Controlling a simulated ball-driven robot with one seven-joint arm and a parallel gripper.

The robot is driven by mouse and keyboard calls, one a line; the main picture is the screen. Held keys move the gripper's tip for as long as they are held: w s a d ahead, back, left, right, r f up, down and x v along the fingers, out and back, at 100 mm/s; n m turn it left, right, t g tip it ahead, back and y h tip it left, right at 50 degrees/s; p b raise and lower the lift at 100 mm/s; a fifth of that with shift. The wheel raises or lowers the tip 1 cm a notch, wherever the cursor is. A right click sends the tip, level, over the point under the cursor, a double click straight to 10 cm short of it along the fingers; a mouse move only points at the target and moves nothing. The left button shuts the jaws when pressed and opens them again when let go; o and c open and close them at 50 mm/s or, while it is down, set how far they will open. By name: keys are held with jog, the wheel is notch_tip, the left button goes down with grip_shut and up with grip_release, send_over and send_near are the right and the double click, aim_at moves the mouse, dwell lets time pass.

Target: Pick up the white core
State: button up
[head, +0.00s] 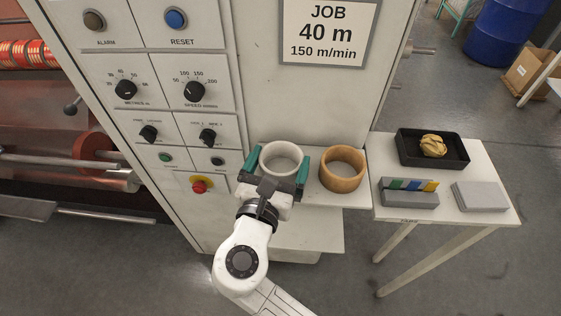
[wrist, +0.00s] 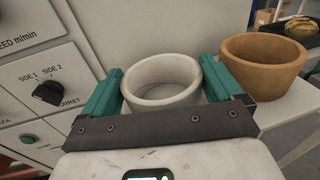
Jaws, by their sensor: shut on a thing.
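The white core (head: 281,151) is an upright hollow ring at the shelf in front of the machine panel. My gripper (head: 277,164) has its green fingers on the left and right sides of the core. In the wrist view my gripper (wrist: 162,92) is shut on the white core (wrist: 160,98), with a finger against each side. I cannot tell whether the core still touches the shelf.
A tan core (head: 343,170) stands close to the right of my gripper, also in the wrist view (wrist: 262,72). A side table (head: 440,213) holds a black tray (head: 408,146) and grey blocks. The control panel with knobs and a red button (head: 199,186) is at left.

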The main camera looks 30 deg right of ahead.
jog(key=shift+r, duration=0.1)
notch_tip(320, 180, up, 18)
jog(key=p, duration=0.2)
jog(key=shift+p, duration=0.4)
dwell(0.6)
